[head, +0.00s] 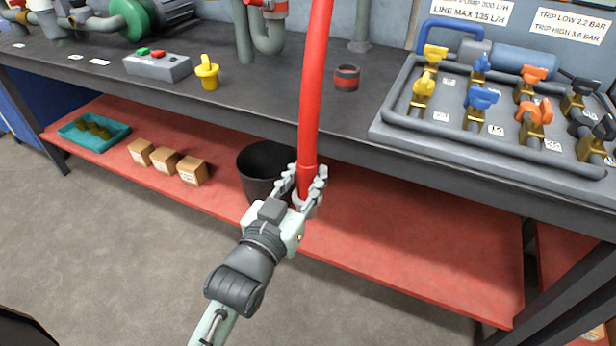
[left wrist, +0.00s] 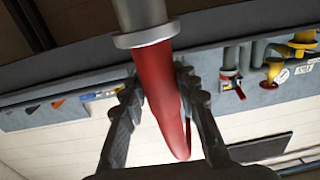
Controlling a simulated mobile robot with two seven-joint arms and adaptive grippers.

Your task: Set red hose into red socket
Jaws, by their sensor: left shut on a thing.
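The red hose (head: 312,90) hangs down from the top of the head view. My left gripper (head: 305,187) is shut on it close to its lower end. A pale grey metal end collar shows just below the fingers. In the left wrist view the red hose (left wrist: 162,95) runs between the fingers (left wrist: 155,105), with its grey end fitting (left wrist: 143,30) at the top. The red socket (head: 346,78), a short dark cylinder with a red band, stands upright on the bench, up and right of my gripper. The hose end is apart from it. My right gripper is not in view.
The dark bench top (head: 270,100) carries a yellow plug-like piece (head: 207,72), a grey button box (head: 157,66) and a valve panel (head: 500,110). Below, a red shelf (head: 400,240) holds a black bin (head: 262,165), small boxes (head: 165,162) and a teal tray (head: 110,145).

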